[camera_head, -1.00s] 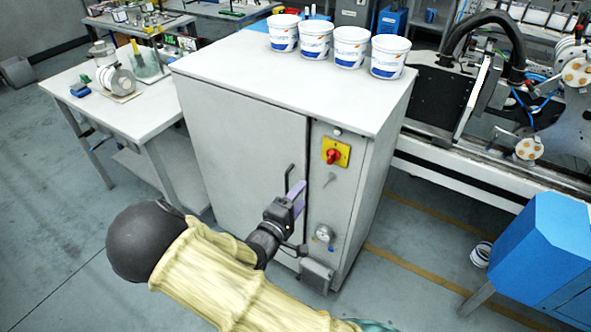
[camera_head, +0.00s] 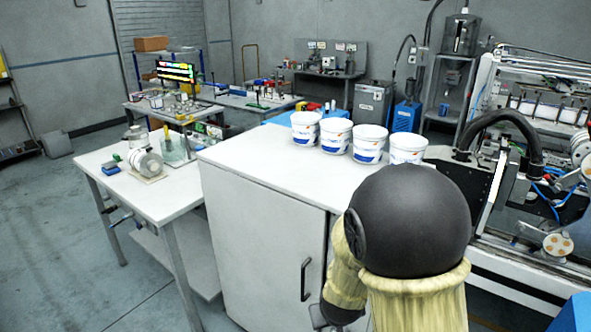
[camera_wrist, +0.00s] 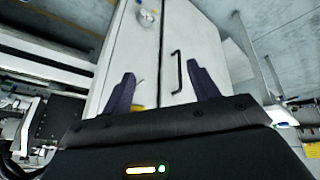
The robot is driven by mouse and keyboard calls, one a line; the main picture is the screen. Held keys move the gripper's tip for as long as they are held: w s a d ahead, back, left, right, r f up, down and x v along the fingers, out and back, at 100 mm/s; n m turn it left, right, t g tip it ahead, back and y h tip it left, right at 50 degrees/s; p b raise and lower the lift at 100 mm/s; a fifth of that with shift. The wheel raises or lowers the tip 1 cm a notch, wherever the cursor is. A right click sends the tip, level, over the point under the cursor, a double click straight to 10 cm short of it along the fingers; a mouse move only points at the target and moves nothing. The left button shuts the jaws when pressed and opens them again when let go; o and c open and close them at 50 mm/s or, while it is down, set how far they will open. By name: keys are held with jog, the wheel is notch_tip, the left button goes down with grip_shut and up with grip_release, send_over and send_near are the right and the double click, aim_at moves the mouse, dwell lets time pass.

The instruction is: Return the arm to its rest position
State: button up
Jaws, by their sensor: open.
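My gripper (camera_wrist: 160,90) shows in the wrist view with its two dark purple fingers spread apart and nothing between them. Beyond the fingers is the grey-white cabinet (camera_wrist: 197,25) with a black door handle (camera_wrist: 176,72); the fingers are clear of the handle. In the head view my arm is folded up at the lower right, with its black round joint in front of the cabinet (camera_head: 262,245). The handle (camera_head: 306,279) shows free on the closed door. The gripper itself is hidden or cut off in the head view.
Several white buckets (camera_head: 336,136) stand in a row on the cabinet top. A white table (camera_head: 150,190) with spools (camera_head: 147,163) stands to the left. A machine (camera_head: 500,190) stands to the right, and a blue box (camera_head: 578,312) is at the lower right. Floor is open at left.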

jog(key=s+d+r+m+g, duration=0.2)
jog(key=s+d+r, duration=0.4)
jog(key=s, duration=0.4)
jog(key=shift+s+d+m+g, duration=0.2)
jog(key=shift+s+m+g, duration=0.1)
jog(key=shift+s+g, duration=0.15)
jog(key=c, duration=0.5)
